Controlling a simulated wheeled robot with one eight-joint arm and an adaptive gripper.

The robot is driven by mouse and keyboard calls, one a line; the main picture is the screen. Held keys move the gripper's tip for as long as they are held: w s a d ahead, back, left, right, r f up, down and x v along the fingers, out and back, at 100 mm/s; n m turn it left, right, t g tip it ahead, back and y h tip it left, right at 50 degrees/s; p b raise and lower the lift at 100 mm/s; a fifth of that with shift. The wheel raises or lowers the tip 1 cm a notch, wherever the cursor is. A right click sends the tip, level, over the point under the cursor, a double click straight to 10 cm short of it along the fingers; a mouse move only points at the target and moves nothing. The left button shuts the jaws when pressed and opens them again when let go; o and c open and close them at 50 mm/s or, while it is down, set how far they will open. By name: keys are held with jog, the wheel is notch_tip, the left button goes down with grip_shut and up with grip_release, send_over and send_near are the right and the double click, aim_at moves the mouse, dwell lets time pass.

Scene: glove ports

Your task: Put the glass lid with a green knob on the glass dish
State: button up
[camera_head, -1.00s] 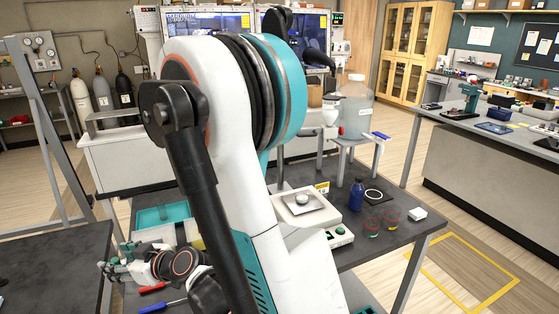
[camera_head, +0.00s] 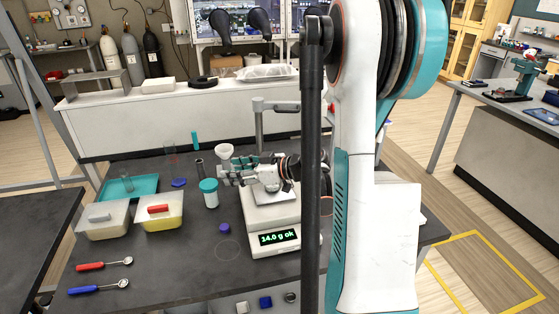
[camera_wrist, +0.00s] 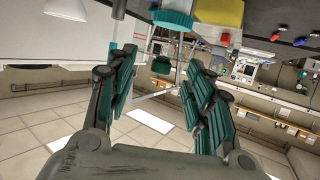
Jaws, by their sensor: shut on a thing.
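My gripper (camera_head: 226,174) is over the table, at the left of the balance and beside the teal-capped jar, its fingers pointing left. In the wrist view its two teal-padded fingers (camera_wrist: 160,68) stand apart with a dark green knob-like piece (camera_wrist: 162,65) between them. I take this as the green knob of the glass lid; the clear glass barely shows. A small pale item (camera_head: 283,187) on the balance pan is partly hidden by my wrist.
The balance (camera_head: 275,238) reads 14.0 g ok. The front middle of the table is mostly clear.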

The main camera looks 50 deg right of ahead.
jog(key=s+d+r+n, duration=0.1)
jog(key=s+d+r, duration=0.3)
jog(key=s+d, duration=0.5)
jog(key=shift+y, duration=0.4)
jog(key=shift+w+d+f+b, duration=0.15)
jog(key=shift+f+b, duration=0.7)
jog(key=shift+f, duration=0.2)
jog(key=shift+w+d+f+b, duration=0.1)
jog(key=shift+w+f+b, duration=0.05)
jog(key=shift+f+b, duration=0.8)
jog(key=shift+w+d+f+b, duration=0.15)
jog(key=shift+f+b, duration=0.55)
jog(key=shift+f, duration=0.5)
jog(key=shift+s+r, duration=0.1)
jog(key=shift+f+b, duration=0.4)
jog(key=shift+b, duration=0.1)
jog(key=o, duration=1)
jog(key=shift+c, duration=0.2)
